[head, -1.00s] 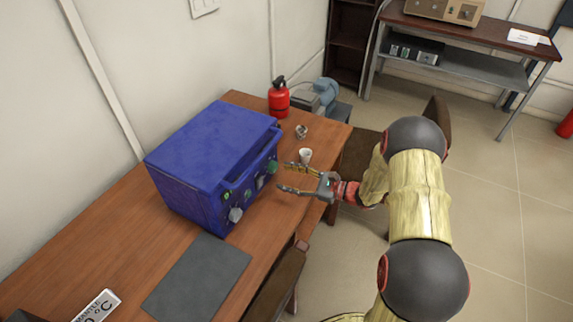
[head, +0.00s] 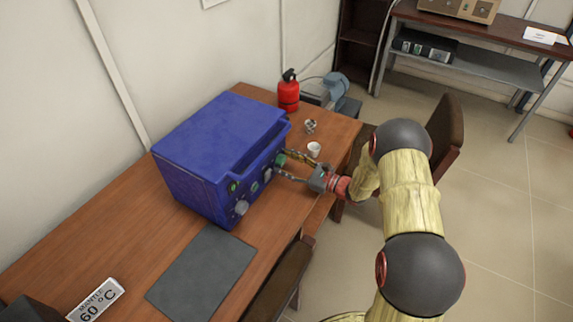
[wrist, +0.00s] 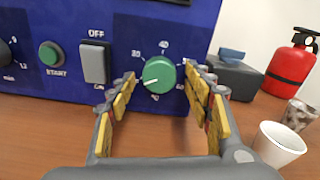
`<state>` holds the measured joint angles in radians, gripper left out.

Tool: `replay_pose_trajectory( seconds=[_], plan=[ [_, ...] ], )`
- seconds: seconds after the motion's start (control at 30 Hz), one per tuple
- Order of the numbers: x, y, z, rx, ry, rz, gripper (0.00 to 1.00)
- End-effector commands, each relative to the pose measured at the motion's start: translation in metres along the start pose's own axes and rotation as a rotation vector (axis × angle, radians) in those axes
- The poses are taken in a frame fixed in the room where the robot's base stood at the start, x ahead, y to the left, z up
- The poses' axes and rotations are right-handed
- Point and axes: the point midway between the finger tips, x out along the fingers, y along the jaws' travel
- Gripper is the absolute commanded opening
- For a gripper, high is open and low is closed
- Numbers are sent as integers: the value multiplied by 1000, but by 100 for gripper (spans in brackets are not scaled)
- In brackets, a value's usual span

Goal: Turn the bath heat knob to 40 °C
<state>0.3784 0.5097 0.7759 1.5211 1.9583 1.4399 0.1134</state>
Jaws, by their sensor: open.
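The blue unit (head: 215,140) stands on the wooden table; its front panel (wrist: 120,30) fills the upper wrist view. The green knob (wrist: 159,73) is on this panel at the right, with a dial around it: a mark like 30 at upper left, 40 at top, others partly hidden. Its white pointer line points to the lower left. My gripper (wrist: 160,76) is open, its yellow-padded fingers on either side of the knob; whether they touch it I cannot tell. In the head view my gripper (head: 282,165) reaches the panel's right end.
Left of the knob are an OFF switch (wrist: 95,63) and a green START button (wrist: 50,53). A white cup (wrist: 279,143) stands close to the right finger. A grey mat (head: 203,272) lies in front.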

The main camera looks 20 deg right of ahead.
Motion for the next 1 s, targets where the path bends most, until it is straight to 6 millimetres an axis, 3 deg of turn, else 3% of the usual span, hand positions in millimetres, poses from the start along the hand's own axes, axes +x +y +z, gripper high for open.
replay_pose_trajectory(
  seconds=[0.2, 1.0],
  plan=[
    [0, 0, 0, 0, 0, 0, 50],
    [0, 0, 0, 0, 0, 1, 7]
  ],
)
